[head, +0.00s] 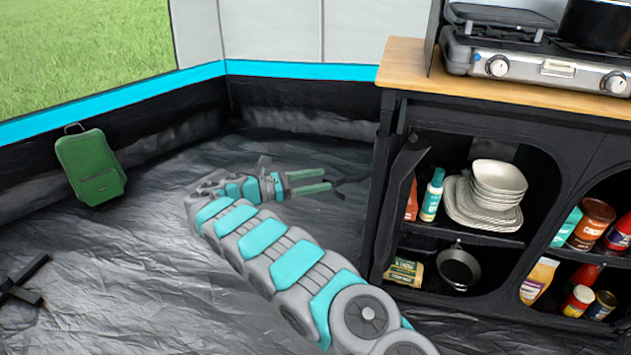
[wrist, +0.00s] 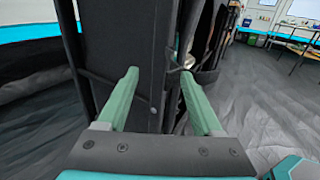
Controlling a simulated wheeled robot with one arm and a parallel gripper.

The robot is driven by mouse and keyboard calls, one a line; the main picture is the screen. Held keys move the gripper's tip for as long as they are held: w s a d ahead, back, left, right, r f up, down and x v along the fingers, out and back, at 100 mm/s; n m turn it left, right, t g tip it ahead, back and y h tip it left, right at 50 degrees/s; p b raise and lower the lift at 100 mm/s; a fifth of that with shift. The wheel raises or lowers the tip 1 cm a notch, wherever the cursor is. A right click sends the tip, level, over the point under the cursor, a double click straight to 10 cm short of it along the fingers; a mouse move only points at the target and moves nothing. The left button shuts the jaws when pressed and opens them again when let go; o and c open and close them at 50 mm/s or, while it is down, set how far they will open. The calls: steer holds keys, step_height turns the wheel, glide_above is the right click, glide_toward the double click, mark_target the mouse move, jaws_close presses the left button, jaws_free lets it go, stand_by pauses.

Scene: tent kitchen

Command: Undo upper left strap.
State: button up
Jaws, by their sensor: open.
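The black camp cupboard (head: 378,200) stands at the right with a wooden top. A dark fabric flap (head: 403,165) is gathered at the left edge of its upper left opening. My gripper (head: 328,181) is open and points at the cupboard's left side. A thin dark strap (wrist: 176,63) shows beside the right fingertip. I cannot tell if they touch.
The cupboard's shelves hold stacked white bowls (head: 497,186), a bottle (head: 432,195) and a pan (head: 459,266). A stove (head: 540,55) sits on top. A green backpack (head: 91,166) leans at the left tent wall. The grey floor (head: 150,270) at left is mostly clear.

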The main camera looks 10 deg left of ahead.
steer(key=shift+w+d+r, duration=0.1)
steer(key=shift+w+d, duration=0.05)
steer(key=shift+d, duration=0.45)
steer(key=shift+a, duration=0.2)
steer(key=v, duration=0.8)
steer(key=shift+a, duration=0.3)
stand_by(0.3)
